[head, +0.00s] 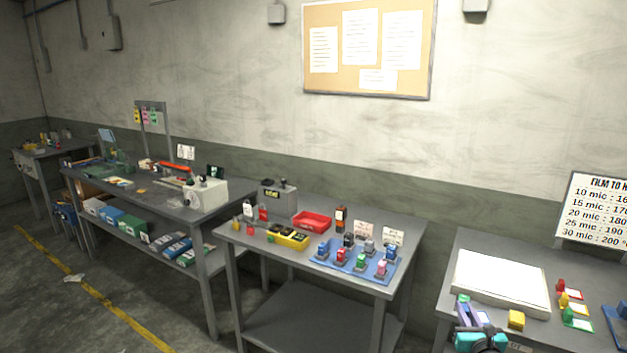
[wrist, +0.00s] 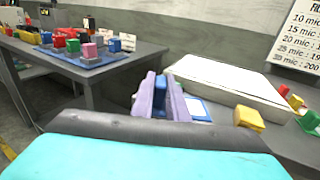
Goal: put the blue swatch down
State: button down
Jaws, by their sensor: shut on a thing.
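My gripper (wrist: 160,98) shows in the wrist view with its purple fingers shut on the blue swatch (wrist: 161,84). Only a narrow part of the swatch shows between the fingers. The gripper is over the near left part of the right-hand table, in front of the white panel. My gripper (head: 472,315) also shows at the bottom of the head view, where the swatch is hard to make out. Whether the swatch touches the table cannot be told.
The white slab-like panel (head: 501,282) lies behind my gripper. A yellow block (head: 516,319) stands to its right, and a blue-edged white card (wrist: 197,108) lies close by. Red, yellow and green pieces (head: 568,304) stand farther right. The middle table holds a blue mat (head: 378,276) with several coloured blocks.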

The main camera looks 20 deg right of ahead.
jog(key=w+a+r+n+y+b, duration=0.15)
jog(key=w+a+n+y, duration=0.4)
jog(key=a, duration=0.95)
jog(key=w+a+n+y+b, duration=0.25)
jog(key=w+a+y, duration=0.5)
jog(key=a, duration=0.75)
jog(key=s+a+f+n+g+y+b, duration=0.1)
jog(key=s+a+n+g+y, duration=0.1)
jog(key=a, duration=0.7)
jog(key=s+a+f+n+g+y+b, duration=0.1)
jog(key=a+n+g+y, duration=0.3)
jog(key=a, duration=0.4)
jog(key=shift+s+a+f+n+y, duration=0.15)
jog(key=shift+s+a+n+y, duration=0.2)
jog(key=shift+s+n+y, duration=0.35)
jog(key=shift+s, duration=0.15)
